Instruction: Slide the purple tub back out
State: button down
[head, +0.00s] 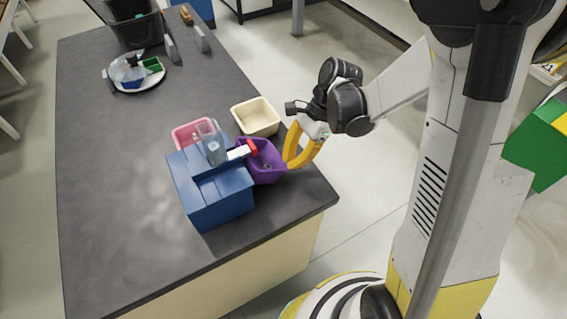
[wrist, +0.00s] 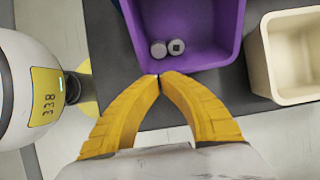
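The purple tub (head: 268,174) stands upright on the dark table against the right side of a blue box (head: 215,196). In the wrist view the purple tub (wrist: 212,48) holds two small grey round pieces (wrist: 167,48). My gripper (head: 289,166) is at the tub's right side, low near the table. In the wrist view my gripper (wrist: 158,76) has its two yellow fingertips together at the tub's near rim. The tips look shut and touch or nearly touch the tub. I cannot tell whether anything thin is between them.
A cream tub (head: 256,117) stands close behind the purple tub, and a pink tub (head: 190,134) is behind the blue box. A clear bottle (head: 211,146) and a white-and-red piece (head: 242,151) are above the box.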

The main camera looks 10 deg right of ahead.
jog(key=shift+w+d+r, duration=0.1)
jog(key=shift+w+d, duration=0.15)
jog(key=shift+d, duration=0.65)
jog(key=shift+w+d, duration=0.25)
jog(key=shift+d, duration=0.65)
jog(key=shift+s+a+r+p, duration=0.1)
jog(key=shift+a+r+p, duration=0.1)
jog(key=shift+r+p, duration=0.5)
jog(key=shift+a+r+p, duration=0.2)
jog(key=shift+r+p, duration=0.25)
jog(key=shift+r, duration=0.5)
jog(key=shift+s+a+r+p, duration=0.1)
jog(key=shift+a+r+p, duration=0.1)
jog(key=shift+r+p, duration=0.5)
jog(key=shift+r, duration=0.15)
jog(key=s+d+r+n+t+h, duration=0.1)
jog(key=s+r+n+t+h, duration=0.1)
jog(key=s+r+n+t, duration=0.2)
jog(key=s+d+r+n+t+h, duration=0.2)
jog(key=s+r+n+t+h, duration=0.1)
jog(key=r+n, duration=0.7)
jog(key=shift+s+d+r+n+t, duration=0.2)
jog(key=shift+s+n+t, duration=0.2)
jog(key=shift+s+t, duration=0.65)
